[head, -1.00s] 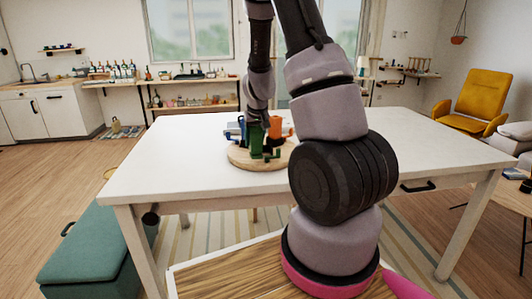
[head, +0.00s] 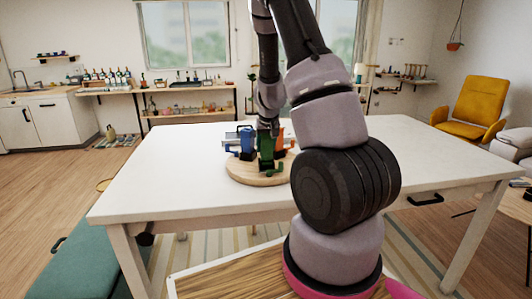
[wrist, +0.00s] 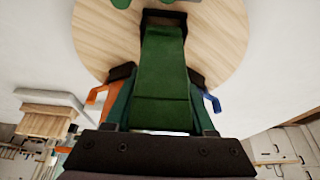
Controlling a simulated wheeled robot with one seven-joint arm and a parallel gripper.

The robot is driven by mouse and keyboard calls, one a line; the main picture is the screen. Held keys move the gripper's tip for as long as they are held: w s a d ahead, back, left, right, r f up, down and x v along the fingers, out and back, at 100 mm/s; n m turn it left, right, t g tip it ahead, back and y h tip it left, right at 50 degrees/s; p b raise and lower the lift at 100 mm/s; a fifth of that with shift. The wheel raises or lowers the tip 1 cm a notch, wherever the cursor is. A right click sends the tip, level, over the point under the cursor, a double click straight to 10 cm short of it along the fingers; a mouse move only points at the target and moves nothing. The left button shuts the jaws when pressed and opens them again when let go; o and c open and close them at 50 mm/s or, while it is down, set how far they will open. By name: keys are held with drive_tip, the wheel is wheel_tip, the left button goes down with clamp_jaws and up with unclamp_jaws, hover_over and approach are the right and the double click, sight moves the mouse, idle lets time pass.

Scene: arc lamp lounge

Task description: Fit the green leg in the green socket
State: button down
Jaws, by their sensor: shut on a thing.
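The green leg (head: 266,147) is upright over the round wooden disc (head: 240,177) in the head view. My gripper (head: 268,130) is shut on it from above. In the wrist view the green leg (wrist: 163,75) lies along the middle between the fingers, with a dark piece at its far end. A low green part (head: 274,172) shows on the disc at the leg's foot; green parts also show at the top edge of the wrist view (wrist: 185,3). I cannot tell whether the leg is seated in the green socket.
A blue piece (head: 246,139) stands left of the leg and an orange piece (head: 281,143) right of it, both close. The white table (head: 180,190) is otherwise clear. A teal bench (head: 80,265) stands at the left and a yellow chair (head: 476,100) at the back right.

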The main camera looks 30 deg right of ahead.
drive_tip(key=shift+f, duration=1.1)
drive_tip(key=shift+c, duration=1.2)
unclamp_jaws()
drive_tip(key=shift+f, duration=0.15)
